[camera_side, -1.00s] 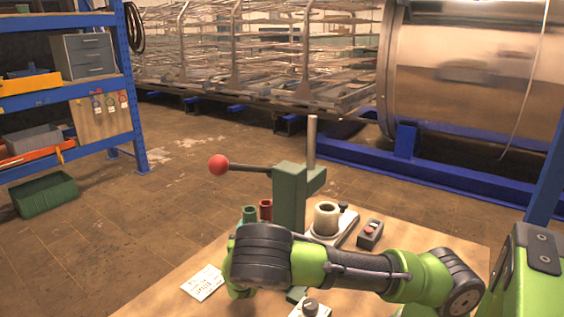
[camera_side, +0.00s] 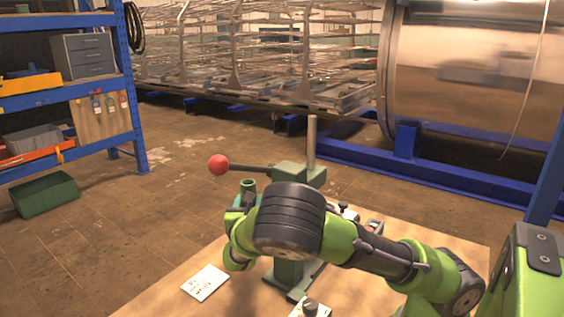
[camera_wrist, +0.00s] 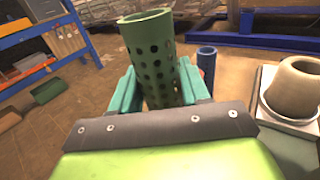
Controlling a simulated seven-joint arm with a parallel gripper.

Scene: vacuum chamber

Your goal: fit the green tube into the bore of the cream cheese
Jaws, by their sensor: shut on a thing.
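The green tube (camera_wrist: 152,62) is hollow with rows of small holes. It stands between the two teal fingers of my gripper (camera_wrist: 158,76), which are shut on it. In the side view the upper end of the tube (camera_side: 248,187) sticks up, about upright, above my gripper (camera_side: 244,204), left of the press column. The cream cheese (camera_wrist: 292,90) is a thick pale ring with an open bore on top, at the right of the wrist view and apart from the tube. In the side view my wrist hides it.
A green press (camera_side: 290,171) has a lever with a red knob (camera_side: 218,165) reaching left. A blue tube (camera_wrist: 206,64) stands between my gripper and the cheese. A white card (camera_side: 205,282) lies on the table. A small control box (camera_side: 374,227) is partly hidden behind my arm.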

